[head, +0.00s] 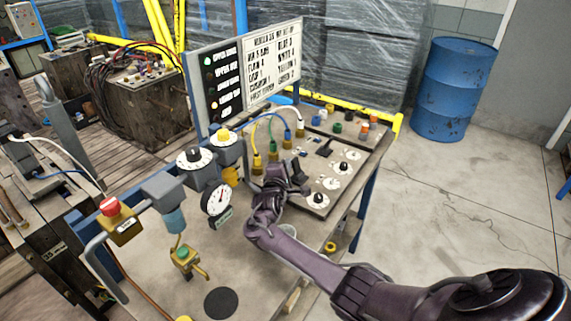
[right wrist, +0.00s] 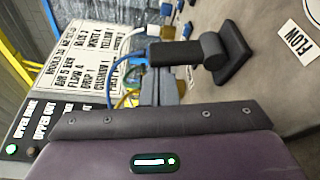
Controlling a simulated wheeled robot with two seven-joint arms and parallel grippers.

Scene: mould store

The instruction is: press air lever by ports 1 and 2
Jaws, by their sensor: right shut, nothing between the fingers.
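On the sloped port panel, a black lever (head: 325,147) stands to the right of the hosed ports in the head view. A black lever (right wrist: 228,58) with a block-like handle shows close up in the right wrist view; I cannot tell if it is the same one. My right gripper (head: 288,176) is shut and empty, low over the panel beside the yellow port fitting (head: 257,166). Its fingers (right wrist: 159,88) lie near the lever handle in the wrist view; contact is unclear. The gripper hides part of the panel. My left gripper is not in view.
Gauges and dials (head: 194,158) and a red stop button (head: 111,207) stand left of my right arm. Black knobs (head: 318,199) sit right of the gripper. A blue drum (head: 454,90) stands on open floor.

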